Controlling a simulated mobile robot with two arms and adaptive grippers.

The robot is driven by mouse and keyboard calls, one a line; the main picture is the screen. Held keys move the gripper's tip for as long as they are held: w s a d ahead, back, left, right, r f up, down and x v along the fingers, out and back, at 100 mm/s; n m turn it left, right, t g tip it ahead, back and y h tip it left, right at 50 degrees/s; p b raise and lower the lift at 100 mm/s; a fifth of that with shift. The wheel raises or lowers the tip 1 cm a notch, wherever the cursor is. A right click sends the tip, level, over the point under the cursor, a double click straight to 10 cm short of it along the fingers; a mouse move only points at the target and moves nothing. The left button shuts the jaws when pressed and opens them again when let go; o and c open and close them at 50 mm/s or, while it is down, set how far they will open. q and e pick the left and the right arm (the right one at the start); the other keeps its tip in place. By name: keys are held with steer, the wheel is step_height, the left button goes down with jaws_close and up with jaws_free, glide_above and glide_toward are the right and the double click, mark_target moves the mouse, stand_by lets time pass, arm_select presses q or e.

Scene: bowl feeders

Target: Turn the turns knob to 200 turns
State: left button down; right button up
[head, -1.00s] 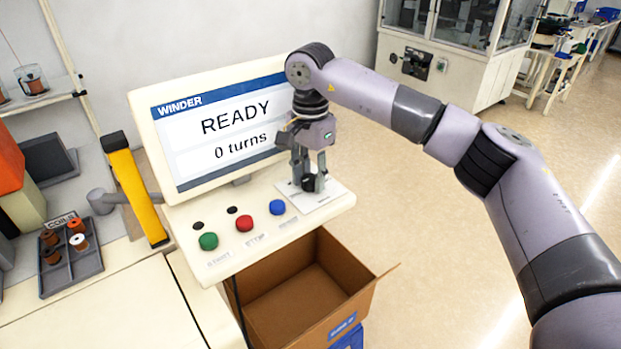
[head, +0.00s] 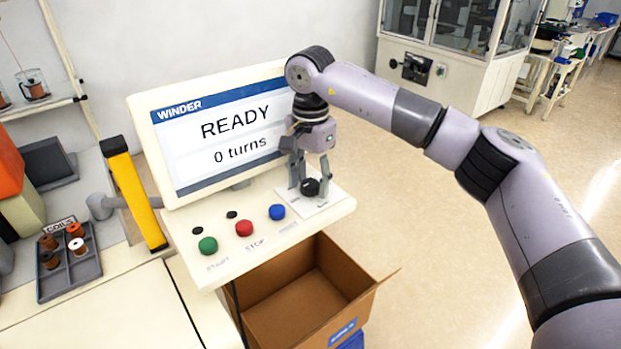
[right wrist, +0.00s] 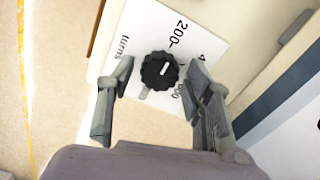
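The turns knob (head: 310,187) is a black ribbed knob on a white label plate (head: 325,203) at the right end of the winder's panel. In the right wrist view the knob (right wrist: 159,70) has a white pointer line, and the plate is printed "turns" and "200". My right gripper (head: 310,189) points down over the knob. Its fingers (right wrist: 159,75) stand open on both sides of the knob, with visible gaps. The winder screen (head: 222,128) reads "READY" and "0 turns". My left gripper is not in view.
Green (head: 208,246), red (head: 244,228) and blue (head: 277,212) buttons sit on the panel left of the knob. An open cardboard box (head: 310,300) stands below.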

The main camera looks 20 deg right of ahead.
mark_target(311, 183)
steer(key=shift+o, duration=0.2)
step_height(311, 183, up, 12)
stand_by(0.6)
steer(key=shift+f, duration=0.15)
